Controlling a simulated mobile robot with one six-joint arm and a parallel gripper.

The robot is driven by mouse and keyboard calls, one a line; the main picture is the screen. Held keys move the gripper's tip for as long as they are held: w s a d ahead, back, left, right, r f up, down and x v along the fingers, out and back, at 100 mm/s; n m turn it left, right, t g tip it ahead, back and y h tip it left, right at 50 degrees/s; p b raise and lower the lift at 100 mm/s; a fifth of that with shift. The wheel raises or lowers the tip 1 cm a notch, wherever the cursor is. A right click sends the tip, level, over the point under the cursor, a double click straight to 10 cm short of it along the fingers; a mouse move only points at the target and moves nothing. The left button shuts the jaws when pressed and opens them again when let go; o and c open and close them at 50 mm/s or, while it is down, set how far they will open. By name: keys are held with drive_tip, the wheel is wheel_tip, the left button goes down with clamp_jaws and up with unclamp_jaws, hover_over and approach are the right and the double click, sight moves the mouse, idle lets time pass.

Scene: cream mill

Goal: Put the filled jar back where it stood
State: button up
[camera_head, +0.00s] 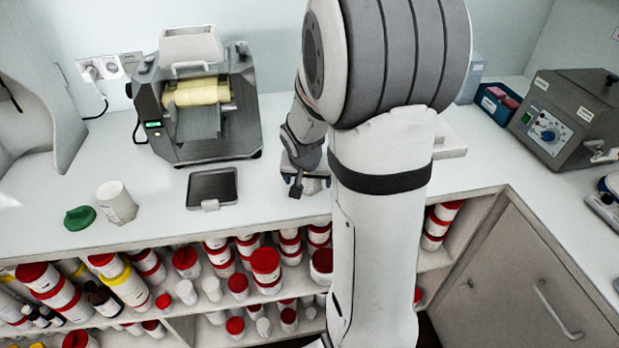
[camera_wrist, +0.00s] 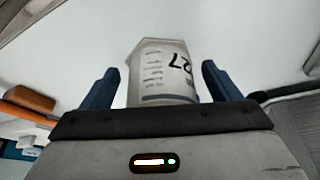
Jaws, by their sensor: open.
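In the wrist view a pale, translucent jar (camera_wrist: 160,88) with graduation marks and a dark "27" stands between the two blue fingers of my gripper (camera_wrist: 160,74). The fingers are spread, with a gap visible on each side of the jar. In the head view my gripper (camera_head: 306,188) is low over the counter, right of the grey plate, with a whitish thing partly hidden at it. I cannot tell the jar's contents. A white cup-like container (camera_head: 117,203) stands at the left of the counter, and a green lid (camera_head: 80,217) lies beside it.
A mill machine (camera_head: 200,110) with yellow rollers stands at the back left. A dark flat plate (camera_head: 212,187) lies in front of it. A blue box (camera_head: 490,105) and a grey instrument (camera_head: 570,120) stand at the right. Shelves below hold red-lidded jars (camera_head: 265,265).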

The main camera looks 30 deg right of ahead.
drive_tip(key=shift+r, duration=0.1)
drive_tip(key=shift+r+p, duration=0.2)
drive_tip(key=shift+p, duration=0.15)
drive_tip(key=v, duration=1.1)
drive_tip(key=s+a+n+y, duration=0.1)
drive_tip(key=s+a+n, duration=0.2)
drive_tip(key=s+a, duration=0.2)
drive_tip(key=s+a+n+y, duration=0.1)
drive_tip(key=s+a+n, duration=0.2)
drive_tip(key=s+a, duration=0.3)
drive_tip(key=s+r, duration=0.1)
drive_tip(key=s, duration=0.3)
drive_tip(key=shift+n+g, duration=0.4)
